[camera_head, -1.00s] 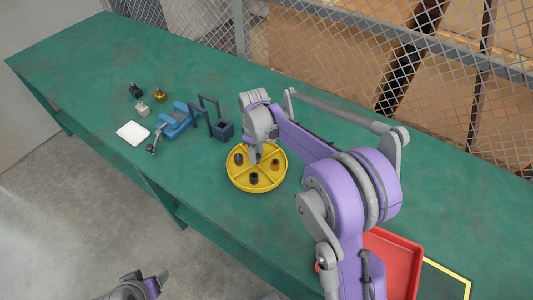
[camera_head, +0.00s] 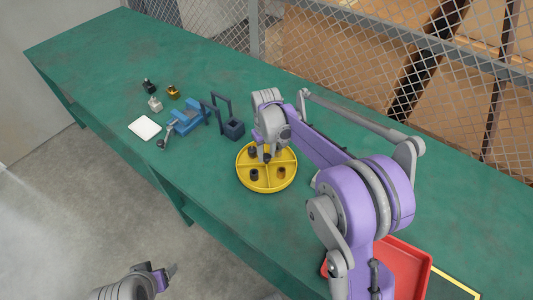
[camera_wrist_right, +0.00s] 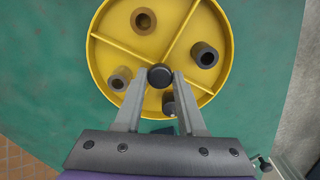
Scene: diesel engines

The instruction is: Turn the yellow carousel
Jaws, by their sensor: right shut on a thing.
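The yellow carousel (camera_head: 267,187) is a round, rimmed tray with dividers, lying on the green bench. Its compartments hold several dark and brown hollow cylinders (camera_wrist_right: 204,55). A black round knob (camera_wrist_right: 160,76) stands at its centre. My right gripper (camera_wrist_right: 159,80) reaches down over the carousel and is shut on the knob, one finger on each side; in the head view my right wrist hides part of the carousel's far side. My left gripper (camera_head: 164,272) is low at the left, over the floor and away from the bench; its jaw opening is unclear.
Left of the carousel are a dark block with a frame (camera_head: 234,129), a blue fixture (camera_head: 188,121), a white plate (camera_head: 144,128) and small parts (camera_head: 172,92). A red tray (camera_head: 405,265) lies at the lower right. A mesh fence (camera_head: 330,40) runs behind the bench.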

